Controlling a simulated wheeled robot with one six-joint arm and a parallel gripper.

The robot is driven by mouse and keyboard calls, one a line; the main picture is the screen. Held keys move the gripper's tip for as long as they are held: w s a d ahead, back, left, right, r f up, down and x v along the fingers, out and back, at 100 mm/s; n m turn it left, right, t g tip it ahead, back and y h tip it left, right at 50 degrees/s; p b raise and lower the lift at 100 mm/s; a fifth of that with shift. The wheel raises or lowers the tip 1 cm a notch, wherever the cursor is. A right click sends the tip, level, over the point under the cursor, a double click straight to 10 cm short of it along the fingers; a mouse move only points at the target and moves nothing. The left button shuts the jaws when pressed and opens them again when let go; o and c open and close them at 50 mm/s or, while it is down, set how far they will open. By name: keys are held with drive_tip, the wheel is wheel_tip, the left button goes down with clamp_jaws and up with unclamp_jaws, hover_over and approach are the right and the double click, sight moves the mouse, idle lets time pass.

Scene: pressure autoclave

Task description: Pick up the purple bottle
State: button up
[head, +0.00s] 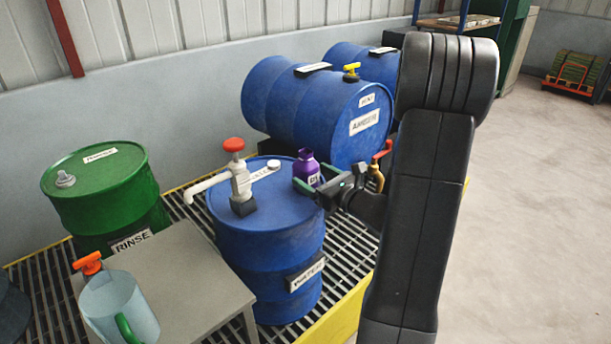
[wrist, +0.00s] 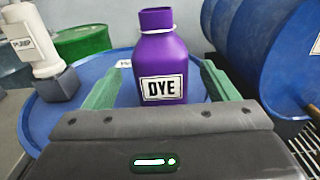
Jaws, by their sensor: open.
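The purple bottle (head: 306,168) stands upright on top of the blue water drum (head: 262,240), near the right side of its lid. In the wrist view the purple bottle (wrist: 163,57) shows a white DYE label and an open neck. My gripper (head: 311,188) is at the bottle from the right in the head view. In the wrist view its green fingers (wrist: 160,85) are open, one on each side of the bottle, with gaps on both sides. The bottle's base is hidden behind the gripper body in the wrist view.
A white pump with a red knob (head: 238,175) stands on the same drum, left of the bottle. Blue drums (head: 345,110) lie on their sides behind. A green rinse drum (head: 100,190) and a jug (head: 118,305) on a grey table are at left.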

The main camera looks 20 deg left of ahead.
sight(301, 167)
drive_tip(key=shift+x, duration=2.7)
drive_tip(key=shift+r, duration=0.2)
drive_tip(key=c, duration=1.3)
